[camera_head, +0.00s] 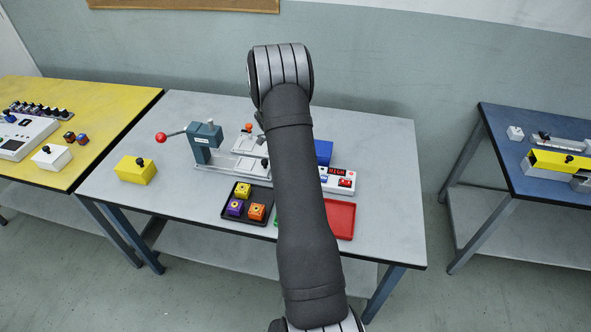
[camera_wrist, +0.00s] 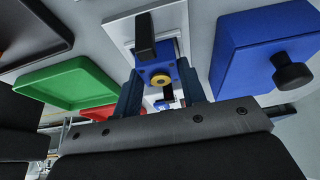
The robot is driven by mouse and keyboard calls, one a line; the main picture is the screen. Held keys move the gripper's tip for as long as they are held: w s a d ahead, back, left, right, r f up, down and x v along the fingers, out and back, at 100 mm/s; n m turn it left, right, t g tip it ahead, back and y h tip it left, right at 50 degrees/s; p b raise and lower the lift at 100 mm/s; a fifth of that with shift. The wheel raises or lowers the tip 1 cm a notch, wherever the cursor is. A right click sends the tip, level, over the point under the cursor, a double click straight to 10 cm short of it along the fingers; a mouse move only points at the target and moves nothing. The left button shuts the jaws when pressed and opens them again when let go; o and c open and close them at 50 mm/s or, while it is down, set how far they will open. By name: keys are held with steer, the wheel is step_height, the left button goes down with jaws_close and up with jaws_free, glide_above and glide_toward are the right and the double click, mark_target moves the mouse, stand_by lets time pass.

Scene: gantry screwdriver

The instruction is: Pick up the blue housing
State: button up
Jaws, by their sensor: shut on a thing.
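The blue housing (camera_wrist: 155,71) is a small blue block with a brass ring on its face, seen in the wrist view. My gripper (camera_wrist: 160,84) has one finger on each side of it and is shut on it. A white plate with a black upright part (camera_wrist: 145,32) shows just beyond the housing. I cannot tell whether the housing touches it. In the head view my arm hides the gripper and the housing.
A larger blue box with a black knob (camera_wrist: 262,52) is close on the right in the wrist view. A green tray (camera_wrist: 62,84) is on the left. In the head view, a dark tray (camera_head: 228,214) holds yellow, purple and orange blocks. A red tray (camera_head: 342,220) lies near the front edge.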

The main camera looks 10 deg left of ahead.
steer(key=shift+r, duration=0.6)
step_height(320, 180, up, 3)
steer(key=shift+r, duration=0.1)
steer(key=s+d+r, duration=0.3)
steer(key=d+r, duration=0.3)
steer(key=d, duration=0.4)
steer(key=w+a+f+n+t+y, duration=0.2)
steer(key=a+n+t+y, duration=0.25)
steer(key=a+n, duration=1.85)
steer(key=shift+w+a+f+m, duration=0.2)
steer(key=shift+a+f+m, duration=2.3)
steer(key=shift+f, duration=0.2)
steer(key=shift+f, duration=0.7)
